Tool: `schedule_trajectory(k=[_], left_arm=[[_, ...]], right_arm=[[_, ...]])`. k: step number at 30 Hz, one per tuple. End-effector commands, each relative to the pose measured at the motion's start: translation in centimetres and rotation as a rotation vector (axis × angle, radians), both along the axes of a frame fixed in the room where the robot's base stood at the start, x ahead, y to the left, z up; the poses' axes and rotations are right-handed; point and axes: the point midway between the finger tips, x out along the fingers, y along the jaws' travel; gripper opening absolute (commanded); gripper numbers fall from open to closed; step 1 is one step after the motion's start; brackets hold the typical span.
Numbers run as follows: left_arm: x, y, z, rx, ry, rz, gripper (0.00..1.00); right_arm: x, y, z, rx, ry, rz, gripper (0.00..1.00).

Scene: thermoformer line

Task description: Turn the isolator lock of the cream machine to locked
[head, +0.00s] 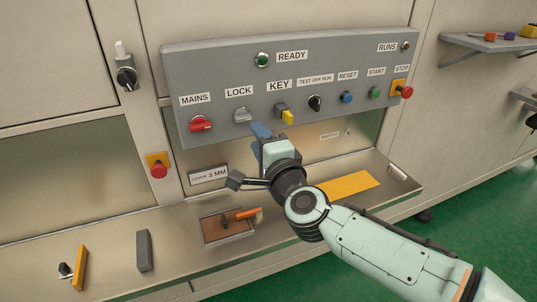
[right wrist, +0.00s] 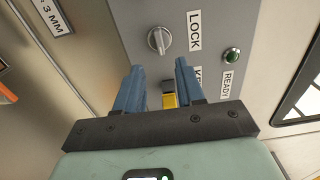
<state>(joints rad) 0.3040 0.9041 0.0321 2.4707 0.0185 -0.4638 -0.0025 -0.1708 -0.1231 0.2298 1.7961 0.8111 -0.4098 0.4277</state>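The grey lock knob (head: 242,115) is on the grey control panel (head: 228,66), under the label LOCK, between the red MAINS knob (head: 201,125) and the yellow key (head: 287,117). In the right wrist view the knob (right wrist: 159,40) shows clear of the fingers, its raised grip roughly parallel to the label's text. My right gripper (head: 262,131) is in front of the panel's lower edge, below and right of the knob. In the right wrist view its blue fingers (right wrist: 160,68) are apart, with the key showing in the gap behind them. My left gripper is out of view.
Under the panel a metal ledge (head: 190,232) carries a brown block with an orange handle (head: 247,214), a grey bar (head: 144,250) and a yellow bar (head: 80,267). A red stop button (head: 158,170) is left of the panel. The test-run knob (head: 315,103) is right of the key.

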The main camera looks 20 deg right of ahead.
Motion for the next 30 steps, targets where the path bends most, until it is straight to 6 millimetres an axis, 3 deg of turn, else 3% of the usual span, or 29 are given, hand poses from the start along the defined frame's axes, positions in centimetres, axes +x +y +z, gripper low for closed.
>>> schedule_trajectory(k=[3, 9, 30], left_arm=[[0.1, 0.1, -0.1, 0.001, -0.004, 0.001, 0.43], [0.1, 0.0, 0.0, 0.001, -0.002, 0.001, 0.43], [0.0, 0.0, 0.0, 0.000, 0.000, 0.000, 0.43]], right_arm=[[-2.6, -0.1, 0.1, 0.000, -0.002, 0.000, 0.38], [-4.9, -0.1, 0.1, 0.002, 0.000, 0.001, 0.38], [-5.4, -0.2, 0.0, 0.002, 0.001, 0.001, 0.38]])
